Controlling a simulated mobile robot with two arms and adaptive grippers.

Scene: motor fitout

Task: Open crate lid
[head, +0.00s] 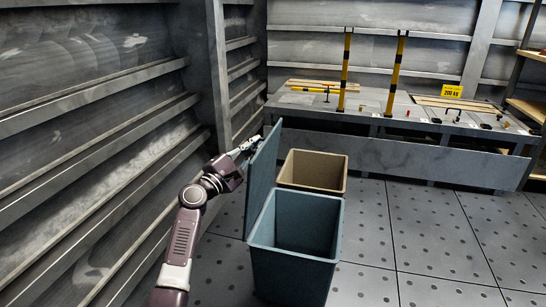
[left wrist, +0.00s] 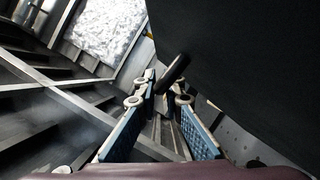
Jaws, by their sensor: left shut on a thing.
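The blue-grey crate (head: 294,250) stands on the floor, and its inside shows empty. Its lid (head: 264,180) stands up steeply along the crate's left side, open. In the left wrist view the lid (left wrist: 245,60) is a large dark panel at upper right. My left gripper (head: 246,146) is at the lid's outer face, near its upper end. In the left wrist view, my left gripper's (left wrist: 164,90) blue-padded fingers close around a dark bar-like lid handle (left wrist: 176,68). The exact contact is partly hidden. My right gripper is not in view.
A tan open box (head: 313,170) stands right behind the crate. A ribbed metal wall (head: 90,110) runs close along my left arm. A long metal bench (head: 400,155) with yellow-black posts and small parts is at the back. The floor at right (head: 430,240) is clear.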

